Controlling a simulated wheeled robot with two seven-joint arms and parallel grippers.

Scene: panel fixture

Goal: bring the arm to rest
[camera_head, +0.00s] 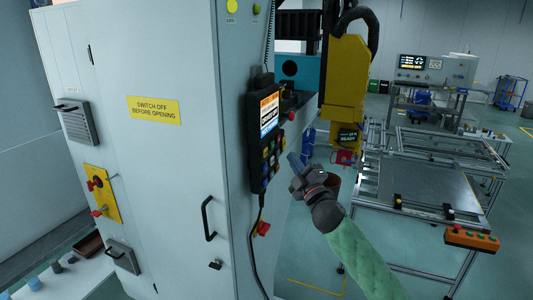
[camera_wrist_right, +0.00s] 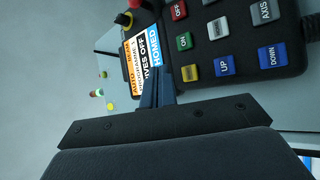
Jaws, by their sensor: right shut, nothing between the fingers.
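My right gripper (camera_head: 294,160) is shut with nothing in it. It is at the end of my green-sleeved right arm (camera_head: 355,258), which comes in from the lower right. Its fingertips are just right of the black control pendant (camera_head: 254,140) on the cabinet side. In the right wrist view the shut fingers (camera_wrist_right: 156,88) point toward the pendant (camera_wrist_right: 285,83), over the lower edge of its screen (camera_wrist_right: 140,58). Part of the screen text reads "HOMED". I cannot tell whether the fingertips touch the pendant. My left gripper is not in view.
A grey cabinet (camera_head: 165,180) with a handle (camera_head: 208,218) fills the left. A cable (camera_head: 254,250) hangs below the pendant. A yellow machine unit (camera_head: 345,75) stands behind my gripper. A metal-framed table (camera_head: 430,185) with an orange button box (camera_head: 471,239) is at right.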

